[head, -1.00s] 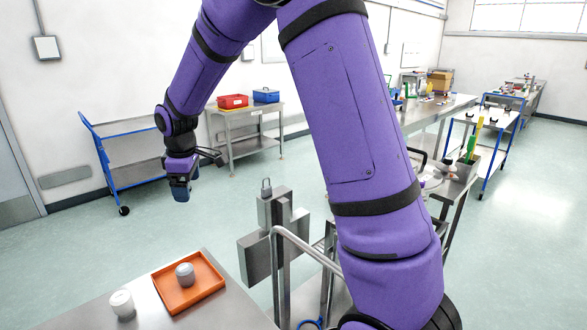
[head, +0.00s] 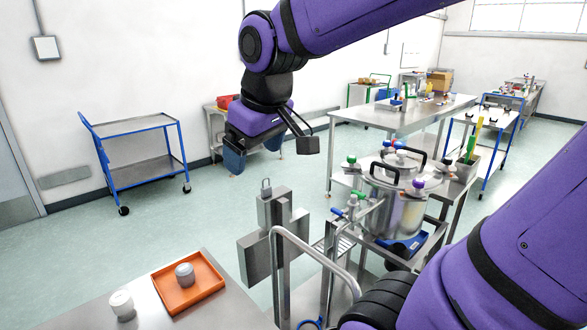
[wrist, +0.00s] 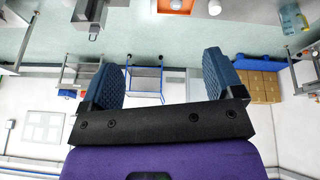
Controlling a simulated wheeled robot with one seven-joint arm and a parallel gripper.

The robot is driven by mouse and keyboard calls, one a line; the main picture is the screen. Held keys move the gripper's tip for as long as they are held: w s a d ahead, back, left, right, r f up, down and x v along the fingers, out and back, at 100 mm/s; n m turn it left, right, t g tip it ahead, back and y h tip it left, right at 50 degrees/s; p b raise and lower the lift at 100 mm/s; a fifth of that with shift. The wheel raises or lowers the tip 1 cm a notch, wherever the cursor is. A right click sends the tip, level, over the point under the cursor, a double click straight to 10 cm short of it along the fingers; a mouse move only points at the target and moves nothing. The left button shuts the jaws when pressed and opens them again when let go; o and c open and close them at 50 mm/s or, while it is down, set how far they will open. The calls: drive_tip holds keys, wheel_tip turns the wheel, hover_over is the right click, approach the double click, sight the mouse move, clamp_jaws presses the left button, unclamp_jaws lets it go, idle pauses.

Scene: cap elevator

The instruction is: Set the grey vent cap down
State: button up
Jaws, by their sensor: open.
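A grey cap (head: 185,274), which looks like the vent cap, stands upright in the orange tray (head: 208,288) on the steel table at the lower left of the head view. My gripper (head: 254,151) is raised well above and beyond the tray, clear of the cap. The wrist view shows its two blue fingers (wrist: 163,80) wide apart with nothing between them. An orange tray edge also shows at the top of the wrist view (wrist: 163,7).
A white cap (head: 122,304) stands on the steel table (head: 75,320) left of the tray. A steel pot (head: 398,210) with coloured knobs stands on a cart at the right. A grey post assembly (head: 278,225) rises between them. A blue-framed trolley (head: 135,127) stands by the wall.

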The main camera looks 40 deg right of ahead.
drive_tip(key=s+m, duration=0.2)
drive_tip(key=s, duration=0.7)
drive_tip(key=shift+d+f+m+t, duration=0.25)
drive_tip(key=shift+f+m+t, duration=0.05)
drive_tip(key=shift+f+t, duration=0.1)
